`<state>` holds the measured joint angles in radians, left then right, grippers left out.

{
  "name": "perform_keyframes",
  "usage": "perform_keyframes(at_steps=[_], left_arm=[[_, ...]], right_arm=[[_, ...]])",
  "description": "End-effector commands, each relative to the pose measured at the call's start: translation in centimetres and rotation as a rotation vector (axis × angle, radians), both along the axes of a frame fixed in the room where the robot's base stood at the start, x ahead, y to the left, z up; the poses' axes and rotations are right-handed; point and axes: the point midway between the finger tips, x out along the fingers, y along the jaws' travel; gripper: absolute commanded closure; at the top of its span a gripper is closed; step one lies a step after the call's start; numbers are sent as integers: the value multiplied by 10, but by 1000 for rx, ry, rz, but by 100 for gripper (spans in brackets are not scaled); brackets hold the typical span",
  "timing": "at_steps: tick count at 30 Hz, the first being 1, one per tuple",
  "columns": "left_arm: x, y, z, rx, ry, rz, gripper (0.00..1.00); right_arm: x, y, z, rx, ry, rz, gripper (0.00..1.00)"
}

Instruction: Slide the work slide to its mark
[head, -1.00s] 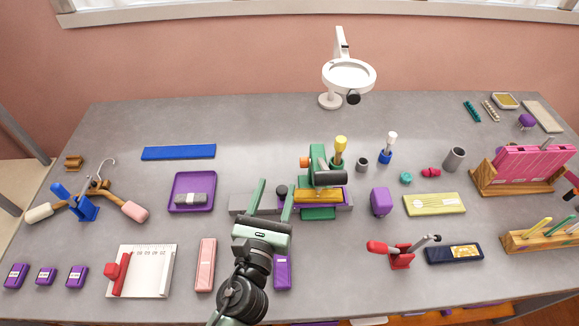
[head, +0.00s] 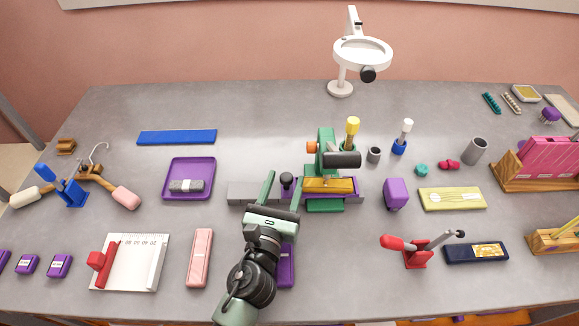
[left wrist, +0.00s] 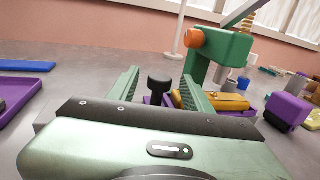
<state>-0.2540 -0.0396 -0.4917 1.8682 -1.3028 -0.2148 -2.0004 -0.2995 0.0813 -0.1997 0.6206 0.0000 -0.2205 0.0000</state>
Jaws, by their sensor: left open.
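The work slide (head: 358,190) is a purple tray with a yellow piece on it, seated on a grey rail (head: 240,192) under the green press (head: 325,148). A black knob (head: 287,180) stands at the slide's left end. My left gripper (head: 286,177) is open, with its fingers on either side of the knob. In the left wrist view the knob (left wrist: 159,88) shows between the two green fingers, with a gap on each side. The mark cannot be made out. My right gripper is not in view.
A purple tray (head: 168,195) with a grey roll lies left of the rail. A purple block (head: 396,194) stands to the right of the press. A pink bar (head: 199,258) and a ruled white board (head: 140,262) lie in front. The grey table is clear behind the rail's left end.

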Motion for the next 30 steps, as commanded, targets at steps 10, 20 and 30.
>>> perform_keyframes(at_steps=[10,20,30], left_arm=[[44,-12,1,1,0,0,50],[47,-13,0,1,0,0,53],[47,-13,0,1,0,0,100]], right_arm=[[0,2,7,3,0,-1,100],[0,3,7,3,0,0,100],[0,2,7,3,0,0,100]])
